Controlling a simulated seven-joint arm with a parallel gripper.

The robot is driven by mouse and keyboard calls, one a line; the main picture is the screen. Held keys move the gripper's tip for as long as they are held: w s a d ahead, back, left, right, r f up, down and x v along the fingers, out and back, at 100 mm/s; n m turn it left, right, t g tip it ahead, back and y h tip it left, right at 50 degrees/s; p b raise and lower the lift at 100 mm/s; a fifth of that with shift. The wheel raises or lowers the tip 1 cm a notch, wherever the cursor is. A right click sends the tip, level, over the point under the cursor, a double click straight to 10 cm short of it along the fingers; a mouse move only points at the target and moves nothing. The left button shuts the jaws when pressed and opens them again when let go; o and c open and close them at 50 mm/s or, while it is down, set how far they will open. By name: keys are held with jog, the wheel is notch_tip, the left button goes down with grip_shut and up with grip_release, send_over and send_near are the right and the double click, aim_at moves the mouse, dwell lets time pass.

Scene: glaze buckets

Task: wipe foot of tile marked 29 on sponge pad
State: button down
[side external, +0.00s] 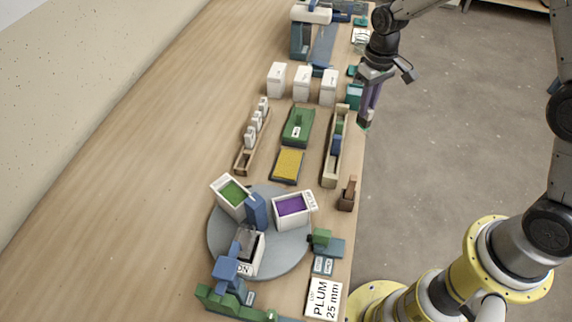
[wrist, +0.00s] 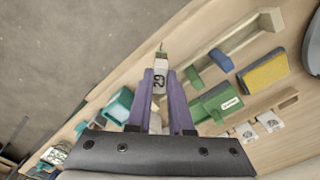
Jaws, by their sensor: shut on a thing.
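My gripper (wrist: 160,98) has purple fingers shut on a pale tile marked 29 (wrist: 160,82), with the number facing the wrist camera. The tile's far end looks brownish-green in the wrist view. In the side view my gripper (side external: 368,108) hangs in the air at the table's right edge, right of the long wooden rack; the tile is mostly hidden there. The yellow sponge pad (side external: 288,165) lies in a dark tray on the table, lower left of my gripper and apart from it. The pad also shows in the wrist view (wrist: 265,73), at right.
A green labelled block (side external: 298,126) sits behind the pad. A wooden rack with white tiles (side external: 251,135) stands left, a long wooden rack (side external: 328,172) right. A grey turntable (side external: 220,245) carries glaze buckets, including a purple one (side external: 291,208). A sign reads PLUM 25 mm (side external: 323,299).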

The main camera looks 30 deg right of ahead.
jog(key=shift+r, duration=0.1)
notch_tip(320, 180, up, 9)
send_over(288, 164)
jog(key=w+d, duration=0.1)
jog(key=w, duration=0.1)
jog(key=shift+s+d+f, duration=0.15)
jog(key=shift+f, duration=2.45)
jog(key=shift+s+d+f, duration=0.1)
jog(key=shift+f, duration=2.5)
jog(key=shift+f, duration=0.65)
jog(key=shift+s, duration=0.1)
jog(key=shift+s+a, duration=0.6)
jog(key=shift+a, duration=0.05)
